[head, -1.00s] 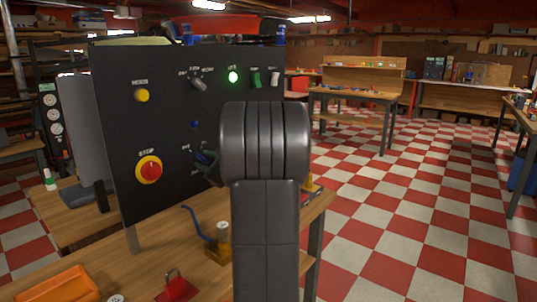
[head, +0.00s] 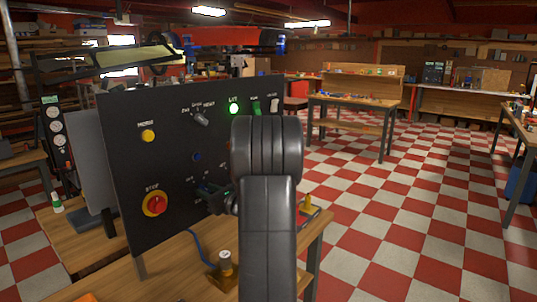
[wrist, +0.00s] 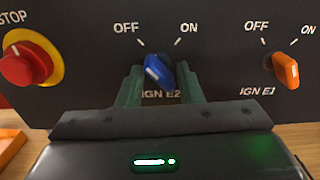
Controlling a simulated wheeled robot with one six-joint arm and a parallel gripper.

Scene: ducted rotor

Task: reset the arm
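My gripper (wrist: 160,75) is at the black control panel (wrist: 100,65). In the wrist view its two green fingers stand apart, one on each side of the blue IGN E2 knob (wrist: 158,72). The knob's handle leans up and left, toward OFF, and is not lined up with the fingers. The fingers look open around it; any contact is hard to see. In the head view my gripper (head: 213,195) is small and dark, low on the panel (head: 130,115), partly hidden by my arm.
The red STOP button (wrist: 25,62) is left of the gripper, and the orange IGN E1 knob (wrist: 286,70) is to the right. A green lamp (head: 234,109) glows above. The panel stands on a wooden bench (head: 180,270). Checkered floor (head: 400,220) is clear at right.

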